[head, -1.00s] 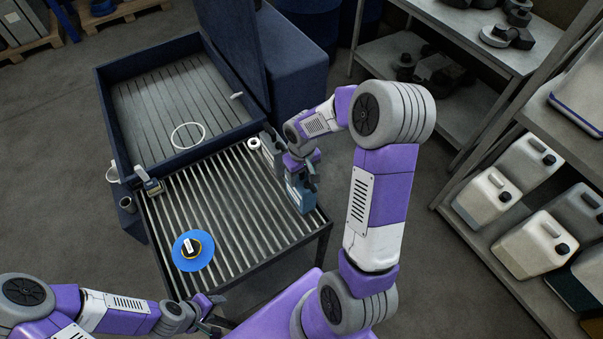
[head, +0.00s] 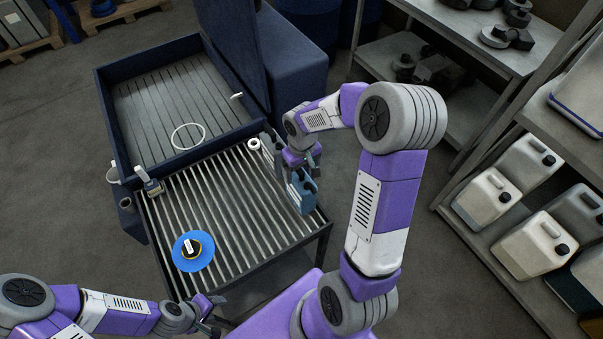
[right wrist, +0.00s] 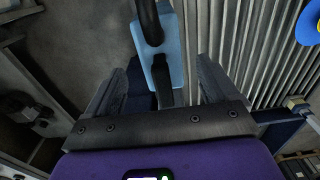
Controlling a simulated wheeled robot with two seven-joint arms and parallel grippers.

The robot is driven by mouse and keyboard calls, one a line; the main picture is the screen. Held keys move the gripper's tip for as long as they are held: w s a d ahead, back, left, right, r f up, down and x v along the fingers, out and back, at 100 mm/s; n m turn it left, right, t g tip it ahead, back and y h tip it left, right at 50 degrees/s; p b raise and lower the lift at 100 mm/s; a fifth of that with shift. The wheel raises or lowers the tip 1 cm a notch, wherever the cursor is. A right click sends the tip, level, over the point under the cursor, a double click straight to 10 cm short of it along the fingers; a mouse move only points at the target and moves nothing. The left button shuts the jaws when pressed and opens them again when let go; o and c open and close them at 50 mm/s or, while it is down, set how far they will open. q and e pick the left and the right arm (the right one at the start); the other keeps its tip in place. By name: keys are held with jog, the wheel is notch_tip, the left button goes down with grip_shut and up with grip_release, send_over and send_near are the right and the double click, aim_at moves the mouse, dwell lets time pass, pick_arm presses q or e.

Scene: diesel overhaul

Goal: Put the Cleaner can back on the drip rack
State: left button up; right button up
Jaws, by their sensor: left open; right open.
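The light blue can with a dark handle, which I take for the Cleaner can (head: 300,194), stands upright on the slatted drip rack (head: 225,213) near its right edge. It also shows in the right wrist view (right wrist: 173,50), just beyond my fingers. My right gripper (head: 297,170) is open beside the can's far upper side; its fingers (right wrist: 163,85) are spread with the can's dark handle end between or just ahead of them. I cannot tell whether they touch. My left gripper (head: 212,310) is open and empty off the rack's near edge.
A grey container (head: 267,147) and a white ring (head: 254,144) are at the rack's far right. The blue basin (head: 155,100) adjoins behind. Shelves with jugs (head: 487,195) stand right.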

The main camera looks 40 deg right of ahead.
notch_tip(320, 180, up, 9)
dwell(0.3)
jog(key=shift+s, duration=0.1)
dwell(0.4)
